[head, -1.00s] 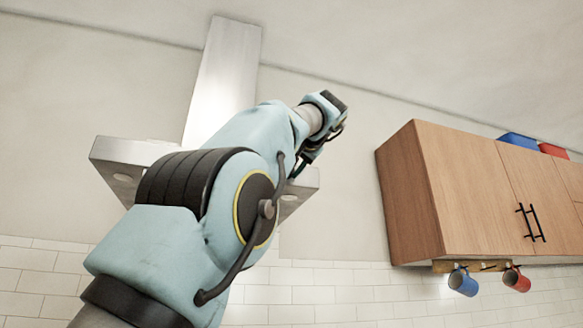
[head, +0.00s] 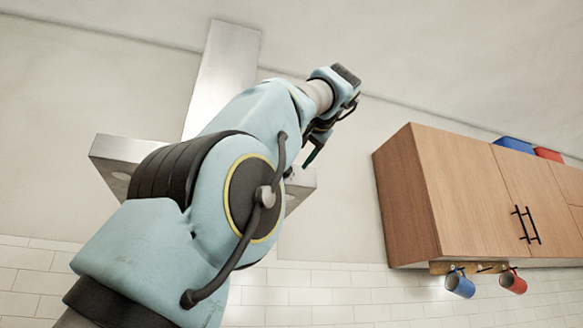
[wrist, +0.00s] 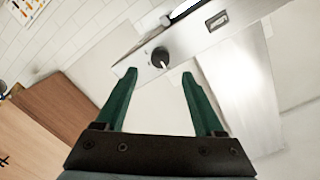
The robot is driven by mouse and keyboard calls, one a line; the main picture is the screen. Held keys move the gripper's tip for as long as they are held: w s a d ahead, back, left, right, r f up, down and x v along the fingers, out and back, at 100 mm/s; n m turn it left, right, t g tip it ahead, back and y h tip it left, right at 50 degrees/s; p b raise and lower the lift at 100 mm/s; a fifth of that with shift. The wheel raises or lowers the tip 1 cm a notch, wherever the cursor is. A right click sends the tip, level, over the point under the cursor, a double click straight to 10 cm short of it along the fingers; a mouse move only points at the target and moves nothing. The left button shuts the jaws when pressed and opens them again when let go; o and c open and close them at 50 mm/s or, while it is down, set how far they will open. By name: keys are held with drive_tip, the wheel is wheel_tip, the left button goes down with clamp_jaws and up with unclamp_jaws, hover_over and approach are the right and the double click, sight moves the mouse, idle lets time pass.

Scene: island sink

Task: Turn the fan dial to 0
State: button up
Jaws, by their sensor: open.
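The fan dial (wrist: 160,58) is a round black knob with a pale mark on the front of the steel range hood (wrist: 125,57). In the wrist view it lies just beyond and between the fingertips of my gripper (wrist: 159,74). The green fingers are apart with nothing between them, and I see no contact with the dial. In the head view, my gripper (head: 312,152) is beside the right end of the hood (head: 115,150). My arm covers much of the hood front there, and I cannot clearly make out the dial.
The hood's steel chimney (head: 224,70) rises up the wall. A wooden cabinet (head: 465,195) hangs to the right, with a blue mug (head: 460,284) and a red mug (head: 511,281) below it. Open wall lies between hood and cabinet.

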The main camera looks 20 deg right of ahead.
drive_tip(key=s, duration=0.4)
drive_tip(key=shift+a+r, duration=0.15)
drive_tip(key=shift+a, duration=0.1)
